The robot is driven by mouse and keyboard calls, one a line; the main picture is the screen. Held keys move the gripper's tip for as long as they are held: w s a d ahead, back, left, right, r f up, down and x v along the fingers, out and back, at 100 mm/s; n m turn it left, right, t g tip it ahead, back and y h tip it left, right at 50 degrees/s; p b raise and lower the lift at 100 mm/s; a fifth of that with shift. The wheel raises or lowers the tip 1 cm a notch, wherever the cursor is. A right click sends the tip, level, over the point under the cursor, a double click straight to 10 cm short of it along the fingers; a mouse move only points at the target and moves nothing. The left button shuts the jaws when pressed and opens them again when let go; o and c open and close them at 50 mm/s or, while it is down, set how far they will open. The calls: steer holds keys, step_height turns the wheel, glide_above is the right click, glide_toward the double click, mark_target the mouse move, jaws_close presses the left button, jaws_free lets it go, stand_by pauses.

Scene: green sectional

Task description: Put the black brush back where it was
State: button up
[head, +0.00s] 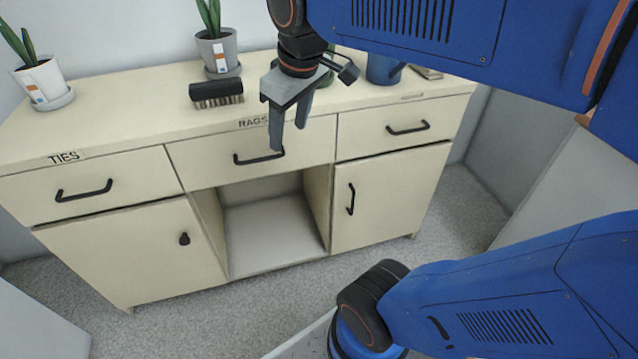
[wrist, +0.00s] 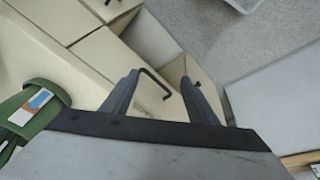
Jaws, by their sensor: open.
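The black brush (head: 216,92) lies on the cabinet top in the head view, its black back up and pale bristles below, close to a grey plant pot. My gripper (head: 289,137) is open and empty, fingers pointing down, to the right of the brush and in front of the drawer labelled RAGS (head: 252,158). The brush and gripper are apart. In the wrist view my two fingers (wrist: 165,95) are spread, with a black drawer handle beyond them. The brush is not visible in the wrist view.
Two potted plants, one left (head: 43,82) and one grey (head: 218,54), stand on the cabinet top (head: 120,115). A blue pot (head: 384,68) stands at the right. A green pot (wrist: 42,108) is close to my gripper. All drawers look shut. An open cubby (head: 270,228) lies below.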

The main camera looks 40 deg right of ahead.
steer(key=s+d+f+m+t, duration=0.1)
steer(key=s+f+m, duration=0.3)
steer(key=s+f, duration=0.4)
steer(key=shift+s+f, duration=0.3)
steer(key=shift+f, duration=0.65)
